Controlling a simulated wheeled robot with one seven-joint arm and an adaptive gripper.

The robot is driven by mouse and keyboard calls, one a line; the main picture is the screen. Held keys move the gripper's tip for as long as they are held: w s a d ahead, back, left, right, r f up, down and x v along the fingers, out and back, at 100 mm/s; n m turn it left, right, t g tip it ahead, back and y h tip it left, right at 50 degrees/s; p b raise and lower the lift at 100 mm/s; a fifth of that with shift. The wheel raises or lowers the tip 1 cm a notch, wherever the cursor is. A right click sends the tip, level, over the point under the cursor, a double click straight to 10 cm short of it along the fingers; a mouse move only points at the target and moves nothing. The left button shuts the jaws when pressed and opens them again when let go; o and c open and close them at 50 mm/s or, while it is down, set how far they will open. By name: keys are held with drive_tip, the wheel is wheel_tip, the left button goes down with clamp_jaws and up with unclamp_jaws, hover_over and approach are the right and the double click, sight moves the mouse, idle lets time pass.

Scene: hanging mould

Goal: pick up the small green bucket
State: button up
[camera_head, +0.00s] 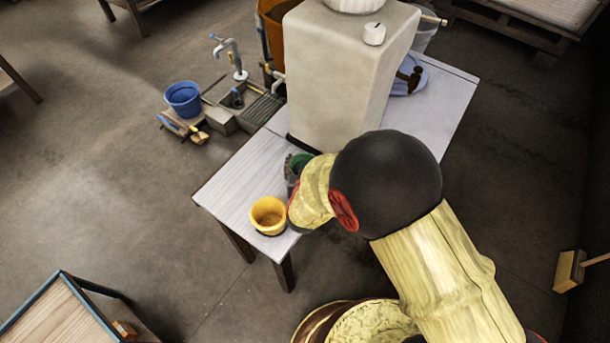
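A small green bucket (300,161) stands on the pale wooden table, close to the base of the big white block. Only part of it shows; my arm hides the rest. My gripper (291,172) is at the end of my yellow and black arm, right beside the green bucket in the picture. It is mostly hidden behind my own wrist. I cannot tell whether its fingers are open or shut, or whether they touch the bucket.
A yellow bucket (268,215) stands near the table's front edge, just left of my wrist. The tall white block (340,80) rises behind the gripper. The table's (232,190) left end is clear. A blue bucket (183,98) stands by a sink on the floor.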

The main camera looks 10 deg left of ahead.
drive_tip(key=c, duration=1)
drive_tip(key=shift+c, duration=0.6)
